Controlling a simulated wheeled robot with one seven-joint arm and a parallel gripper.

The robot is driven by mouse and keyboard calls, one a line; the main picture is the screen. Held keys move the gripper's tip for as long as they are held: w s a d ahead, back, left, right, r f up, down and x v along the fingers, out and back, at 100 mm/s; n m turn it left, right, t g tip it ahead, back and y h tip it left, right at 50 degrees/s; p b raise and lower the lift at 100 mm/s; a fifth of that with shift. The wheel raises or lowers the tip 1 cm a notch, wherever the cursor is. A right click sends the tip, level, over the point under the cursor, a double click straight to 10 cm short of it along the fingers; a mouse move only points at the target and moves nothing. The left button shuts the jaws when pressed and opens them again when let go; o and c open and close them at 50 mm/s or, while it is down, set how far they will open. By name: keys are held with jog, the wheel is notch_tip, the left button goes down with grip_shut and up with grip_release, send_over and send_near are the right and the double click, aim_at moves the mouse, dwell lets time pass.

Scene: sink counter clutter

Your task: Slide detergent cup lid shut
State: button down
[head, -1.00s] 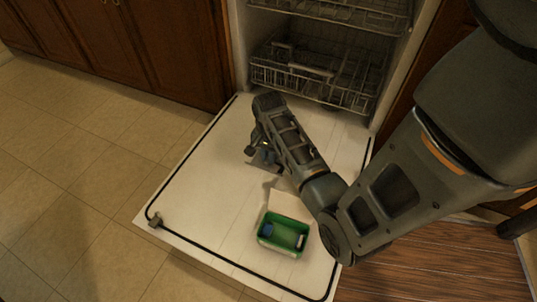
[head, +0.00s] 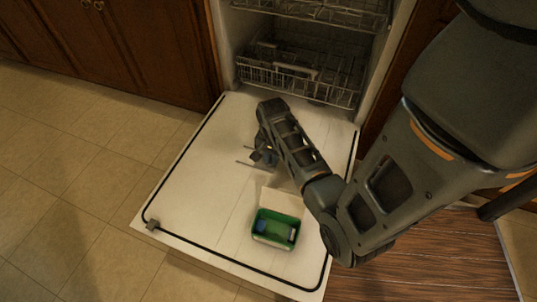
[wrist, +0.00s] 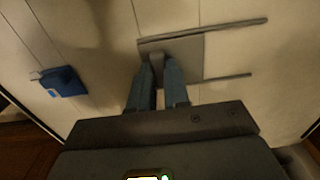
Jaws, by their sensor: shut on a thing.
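The grey sliding lid (wrist: 188,58) lies flat on the open dishwasher door, between two thin rails, in the wrist view. A small raised tab (wrist: 157,58) stands at its near edge. My gripper (wrist: 158,68) is shut on this tab. The rails run on past the lid to the right in the wrist view, with pale door surface between them. In the head view my arm partly hides the lid (head: 263,157), and the bare rail ends show to its left. The cup's opening is not clear in either view.
A green box (head: 259,236) with its pale flap open stands on the door below my gripper, blue pieces inside. Dish racks (head: 298,84) are behind; the door's left part is clear.

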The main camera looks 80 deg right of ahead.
jog(key=shift+s, duration=0.2)
jog(key=c, duration=1.1)
grip_release()
jog(key=shift+r+p, duration=1.8)
jog(key=shift+r, duration=2.1)
jog(key=shift+r, duration=0.1)
